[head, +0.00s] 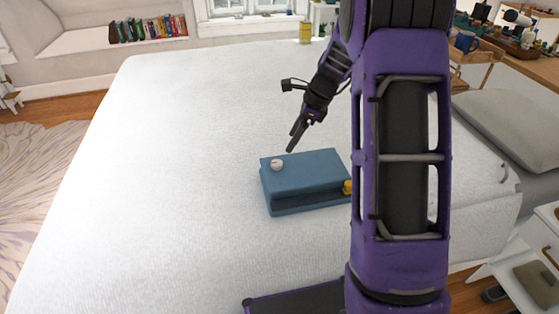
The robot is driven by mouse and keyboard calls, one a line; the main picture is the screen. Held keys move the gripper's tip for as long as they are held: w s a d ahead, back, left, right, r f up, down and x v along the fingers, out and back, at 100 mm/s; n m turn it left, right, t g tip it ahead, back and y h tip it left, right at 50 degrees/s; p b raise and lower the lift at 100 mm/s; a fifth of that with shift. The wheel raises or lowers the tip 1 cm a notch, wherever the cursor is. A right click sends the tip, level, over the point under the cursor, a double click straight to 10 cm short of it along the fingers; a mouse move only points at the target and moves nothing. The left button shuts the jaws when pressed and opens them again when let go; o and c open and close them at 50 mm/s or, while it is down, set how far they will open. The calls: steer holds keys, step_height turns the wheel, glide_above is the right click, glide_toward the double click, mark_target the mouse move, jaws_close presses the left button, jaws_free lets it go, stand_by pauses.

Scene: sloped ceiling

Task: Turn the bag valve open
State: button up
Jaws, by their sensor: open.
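A blue block-shaped bag (305,178) lies on the white bed. A small round white piece (277,165), which looks like the valve, sits on its top near the left end. A yellow piece (347,187) shows at the bag's right end, partly hidden by my arm. My gripper (291,147) is open and empty, pointing down, above and a little to the right of the white piece. It appears apart from the bag. Whether the valve is open or closed cannot be told at this size.
The white bed (160,190) is broad and clear to the left of the bag. A grey pillow (508,130) lies at the right. A shelf with a row of books (148,28) is at the back left. A cluttered wooden desk (530,62) stands at the back right.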

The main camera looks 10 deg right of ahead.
mark_target(278, 163)
steer(key=b+x, duration=0.1)
steer(key=x, duration=0.9)
steer(key=shift+a+r, duration=0.1)
steer(key=shift+c, duration=0.2)
jaws_close()
